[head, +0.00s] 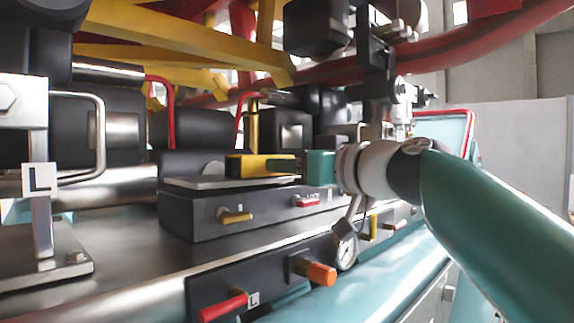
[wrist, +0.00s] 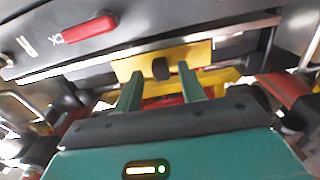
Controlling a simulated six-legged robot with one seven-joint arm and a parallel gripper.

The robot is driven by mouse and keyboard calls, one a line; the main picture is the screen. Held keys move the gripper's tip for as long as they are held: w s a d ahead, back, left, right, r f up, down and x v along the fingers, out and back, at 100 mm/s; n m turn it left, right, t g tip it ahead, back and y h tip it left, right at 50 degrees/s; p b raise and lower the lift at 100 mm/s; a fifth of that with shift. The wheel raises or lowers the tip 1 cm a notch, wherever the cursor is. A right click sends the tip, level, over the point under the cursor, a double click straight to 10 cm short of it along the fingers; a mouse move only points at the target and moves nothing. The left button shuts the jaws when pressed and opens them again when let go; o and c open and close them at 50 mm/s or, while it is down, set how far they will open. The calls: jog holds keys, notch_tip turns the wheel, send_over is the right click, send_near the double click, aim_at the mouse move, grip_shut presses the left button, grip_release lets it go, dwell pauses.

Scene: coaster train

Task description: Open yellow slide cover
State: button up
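The yellow slide cover (head: 247,166) sits on top of a dark box on the machine, left of my gripper (head: 276,166) in the head view. In the wrist view the yellow cover (wrist: 196,53) lies ahead of the fingertips, with a dark knob (wrist: 160,69) on its face. My gripper (wrist: 160,75) is open. Its two teal fingers stand apart, one on each side of the knob in the picture. I cannot tell whether the fingertips reach around the knob or stop just short. Nothing is held.
A red lever (head: 222,308), an orange knob (head: 320,273) and a round gauge (head: 346,253) are lower down. A metal grab bar (head: 100,140) stands at the left.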

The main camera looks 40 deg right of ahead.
jog(key=shift+w+a, duration=0.1)
jog(key=shift+w, duration=0.3)
grip_shut()
